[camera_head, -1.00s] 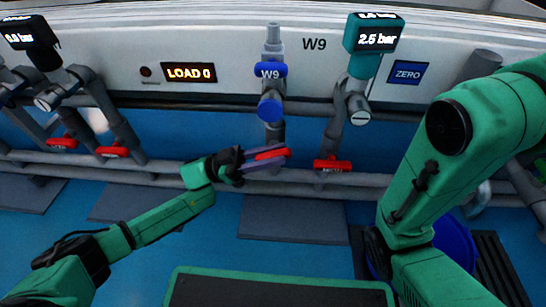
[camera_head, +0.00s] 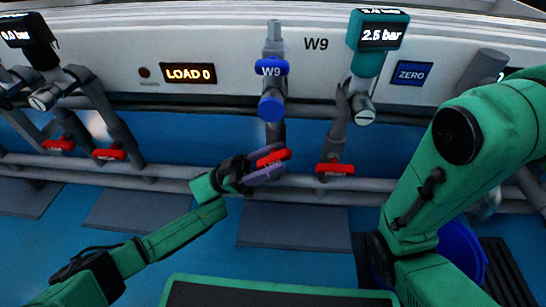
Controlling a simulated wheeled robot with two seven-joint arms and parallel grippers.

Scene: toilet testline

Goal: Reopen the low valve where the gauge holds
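The low valve's red handle (camera_head: 272,157) sits on the pipework under the blue W9 fitting (camera_head: 270,67). My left gripper (camera_head: 266,166) is at this handle, with its purple fingers on either side of it. I cannot tell whether they press on it. The teal gauge (camera_head: 378,31) to the right reads 2.5 bar. Below that gauge is another red valve handle (camera_head: 335,169), free of any gripper. My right arm shows at the right, but its gripper is out of view.
A second gauge (camera_head: 27,31) at the far left reads 0.0 bar, above two red handles (camera_head: 108,154). The wall carries a LOAD 0 display (camera_head: 188,73) and a blue ZERO plate (camera_head: 411,73). A blue bin (camera_head: 462,250) stands behind my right arm. Grey horizontal pipes run behind my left gripper.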

